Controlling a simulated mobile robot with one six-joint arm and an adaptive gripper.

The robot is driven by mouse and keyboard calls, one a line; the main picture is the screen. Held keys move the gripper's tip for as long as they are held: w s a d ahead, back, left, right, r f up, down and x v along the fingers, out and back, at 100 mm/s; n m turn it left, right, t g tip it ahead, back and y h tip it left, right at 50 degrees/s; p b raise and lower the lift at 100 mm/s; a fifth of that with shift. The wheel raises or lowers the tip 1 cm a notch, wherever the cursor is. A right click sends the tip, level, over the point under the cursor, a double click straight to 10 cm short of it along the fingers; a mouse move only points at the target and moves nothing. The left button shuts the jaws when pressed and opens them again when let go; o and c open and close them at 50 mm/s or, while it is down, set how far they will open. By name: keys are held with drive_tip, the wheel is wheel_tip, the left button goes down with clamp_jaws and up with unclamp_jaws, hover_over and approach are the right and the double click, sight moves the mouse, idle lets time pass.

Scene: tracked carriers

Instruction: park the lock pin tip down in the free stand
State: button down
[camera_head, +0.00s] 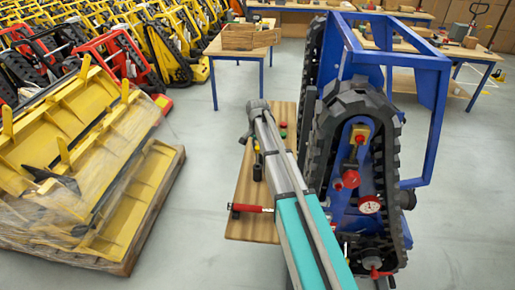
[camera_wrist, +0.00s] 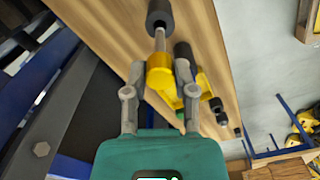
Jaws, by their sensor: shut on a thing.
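In the wrist view my gripper (camera_wrist: 158,78) is shut on a yellow piece with a bare metal shaft, which I take to be the lock pin (camera_wrist: 160,70). The shaft points up the picture, toward a dark cylinder (camera_wrist: 160,14) that may be a stand. I cannot tell whether the shaft is inside the cylinder or only in front of it. A second dark cylinder (camera_wrist: 183,50) is just right of the pin, with another yellow part (camera_wrist: 203,84) beside it. In the head view my arm hides the fingers and the held piece.
The wooden bench top (camera_head: 245,190) runs beside the tracked carrier (camera_head: 345,130) on its blue frame (camera_head: 432,110). A red-handled tool (camera_head: 252,208) lies near the bench's front edge. A pallet of yellow parts (camera_head: 85,165) stands left, with clear floor between.

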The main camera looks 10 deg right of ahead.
sight(257, 164)
drive_tip(key=shift+f+b, duration=4.1)
idle(0.6)
drive_tip(key=shift+c, duration=1.8)
unclamp_jaws()
drive_tip(key=shift+r, duration=0.1)
